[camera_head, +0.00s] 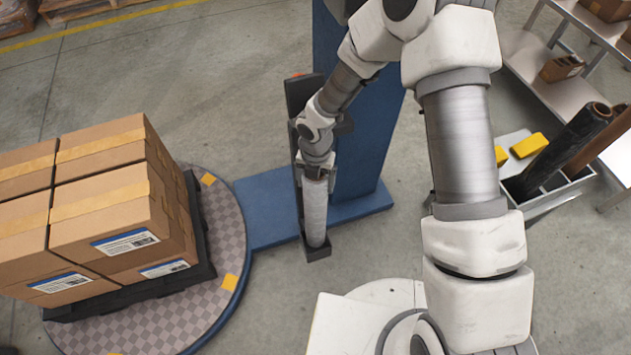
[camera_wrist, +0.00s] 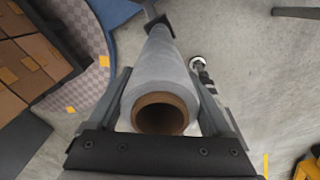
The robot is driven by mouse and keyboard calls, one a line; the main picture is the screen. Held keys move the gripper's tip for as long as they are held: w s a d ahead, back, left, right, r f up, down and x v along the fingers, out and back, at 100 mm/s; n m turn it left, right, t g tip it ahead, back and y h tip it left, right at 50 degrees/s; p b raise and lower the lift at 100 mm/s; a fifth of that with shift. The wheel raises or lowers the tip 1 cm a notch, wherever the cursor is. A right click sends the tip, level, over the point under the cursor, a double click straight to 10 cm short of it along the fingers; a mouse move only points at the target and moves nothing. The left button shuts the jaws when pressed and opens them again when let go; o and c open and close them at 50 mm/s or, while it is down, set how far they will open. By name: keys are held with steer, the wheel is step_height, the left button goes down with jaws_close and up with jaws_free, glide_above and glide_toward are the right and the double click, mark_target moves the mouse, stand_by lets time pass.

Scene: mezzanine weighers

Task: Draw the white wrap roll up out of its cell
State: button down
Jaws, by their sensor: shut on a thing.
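The white wrap roll (camera_head: 315,212) stands upright beside the blue mast, its lower end at the dark foot (camera_head: 317,250) of the black carriage. I cannot tell whether it rests on that foot or hangs just above it. My gripper (camera_head: 317,172) is at its upper end and shut on it. In the wrist view the roll (camera_wrist: 160,68) runs away between both fingers of my gripper (camera_wrist: 160,82), its brown cardboard core facing me. A grey bin with cells (camera_head: 548,196) at the right holds a black roll (camera_head: 563,145) and a brown roll.
Stacked cartons (camera_head: 110,215) sit on a dark pallet on the round turntable (camera_head: 225,285) at the left. The blue mast (camera_head: 365,140) stands right behind the roll. Yellow items (camera_head: 528,146) lie near the bin. A shelf table (camera_head: 545,85) is at the upper right.

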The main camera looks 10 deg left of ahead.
steer(key=shift+r+p, duration=2)
steer(key=shift+r, duration=0.6)
steer(key=shift+w, duration=0.1)
